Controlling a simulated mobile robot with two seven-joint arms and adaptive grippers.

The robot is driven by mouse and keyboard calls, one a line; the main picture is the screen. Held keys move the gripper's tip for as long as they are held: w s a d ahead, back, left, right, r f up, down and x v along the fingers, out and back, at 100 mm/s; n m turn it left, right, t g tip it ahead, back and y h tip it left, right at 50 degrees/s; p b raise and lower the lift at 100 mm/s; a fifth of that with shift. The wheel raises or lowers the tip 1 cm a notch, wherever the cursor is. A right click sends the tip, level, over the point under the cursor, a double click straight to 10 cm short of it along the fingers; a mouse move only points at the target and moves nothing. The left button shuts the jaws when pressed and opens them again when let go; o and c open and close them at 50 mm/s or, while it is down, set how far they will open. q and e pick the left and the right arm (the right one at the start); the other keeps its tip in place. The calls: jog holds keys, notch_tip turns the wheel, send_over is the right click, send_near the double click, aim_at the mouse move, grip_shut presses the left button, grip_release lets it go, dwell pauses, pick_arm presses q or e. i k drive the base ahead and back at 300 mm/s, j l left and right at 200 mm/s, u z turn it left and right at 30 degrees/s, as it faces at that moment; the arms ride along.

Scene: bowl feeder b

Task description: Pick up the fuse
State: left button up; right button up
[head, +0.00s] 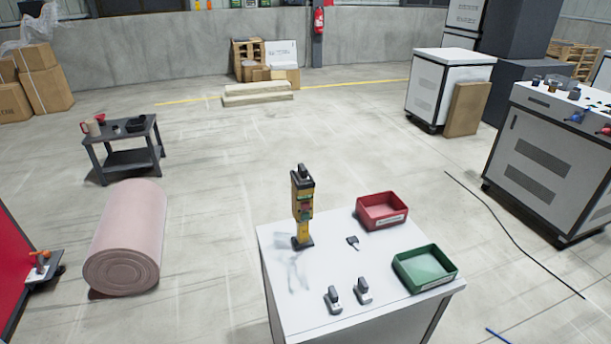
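No part named as a fuse can be told for certain. On the white-topped table (290,326) two small grey pieces with dark tops stand near the front edge, the left grey piece (333,301) and the right grey piece (363,292). A small flat dark piece (352,242) lies behind them, near the red bin (382,210). A yellow and black upright device (302,208) stands at the table's back left. A green bin (425,268) stands at the right. The bins look empty. Neither of my grippers is in view.
A pink roll (125,240) lies on the floor at left, near a dark side table (126,158). White cabinets (553,155) stand at right. A black cable (510,232) runs across the floor there. The floor behind the white-topped table is mostly clear.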

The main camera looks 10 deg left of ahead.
aim_at(300, 174)
jog(key=j+z, duration=0.3)
jog(key=j, duration=0.15)
jog(key=k+j+z, duration=0.15)
jog(key=j+z, duration=0.15)
jog(key=k+j+z, duration=0.15)
jog(key=j+z, duration=0.15)
jog(key=j, duration=0.2)
